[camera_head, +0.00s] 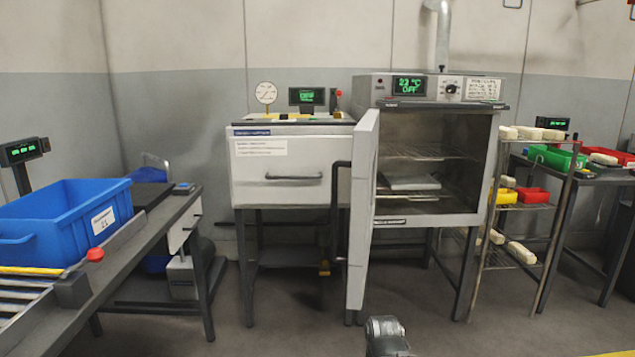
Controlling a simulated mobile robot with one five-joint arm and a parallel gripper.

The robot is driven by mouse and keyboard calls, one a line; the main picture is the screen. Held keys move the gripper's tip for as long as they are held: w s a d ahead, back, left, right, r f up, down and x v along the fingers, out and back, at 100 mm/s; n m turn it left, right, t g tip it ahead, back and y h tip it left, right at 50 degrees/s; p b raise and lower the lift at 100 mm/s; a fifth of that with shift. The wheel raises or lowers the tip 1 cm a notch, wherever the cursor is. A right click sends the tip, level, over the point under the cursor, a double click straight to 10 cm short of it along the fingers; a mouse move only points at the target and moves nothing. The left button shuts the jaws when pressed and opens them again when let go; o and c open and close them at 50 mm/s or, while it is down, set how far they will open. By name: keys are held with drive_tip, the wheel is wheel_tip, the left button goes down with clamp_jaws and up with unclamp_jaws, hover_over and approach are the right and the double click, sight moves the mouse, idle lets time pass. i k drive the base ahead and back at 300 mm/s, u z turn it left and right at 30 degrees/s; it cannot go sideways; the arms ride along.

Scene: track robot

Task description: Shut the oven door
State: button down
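The oven (444,91) stands on dark legs right of the middle, with its front open and its wire racks in view. A grey slab or tray (409,182) lies on a rack inside. The oven door (360,215) is hinged on the left and swung wide open toward me, seen nearly edge-on. A dark handle (338,200) shows on its left side. The display on the oven reads 23 °C OFF. A grey part of my arm shows at the bottom edge, in front of and below the door, apart from it. My gripper's fingers cannot be made out.
A white cabinet with a drawer (289,173) stands left of the oven. A shelf rack (520,207) with pale blocks and coloured bins stands close on its right. A blue crate (62,222) sits on a bench at left. The floor before the oven is clear.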

sight(363, 165)
drive_tip(key=k, duration=0.45)
drive_tip(key=z, duration=1.15)
drive_tip(key=i, duration=1.15)
drive_tip(key=u, duration=3.5)
drive_tip(key=i, duration=1.05)
drive_tip(key=z, duration=0.3)
